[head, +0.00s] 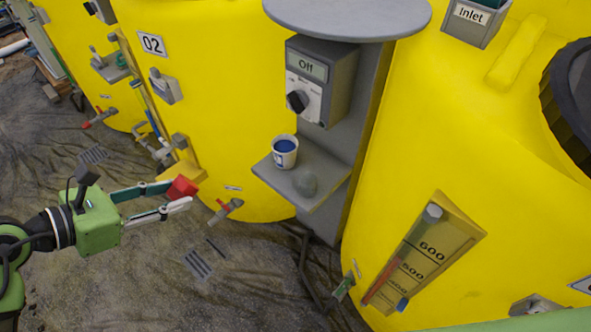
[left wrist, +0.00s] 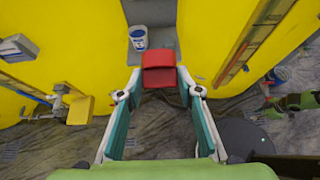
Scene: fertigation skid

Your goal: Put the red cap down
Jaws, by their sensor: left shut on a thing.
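The red cap (head: 182,188) is between the fingertips of my left gripper (head: 178,196), which is shut on it. In the head view it is held in the air, left of the grey shelf and in front of the yellow tanks. In the left wrist view the red cap (left wrist: 158,69) sits between the two fingertips (left wrist: 158,80), its red face toward the camera.
A yellow tank (head: 215,60) stands behind. Valves with red handles (head: 226,210) stick out low.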

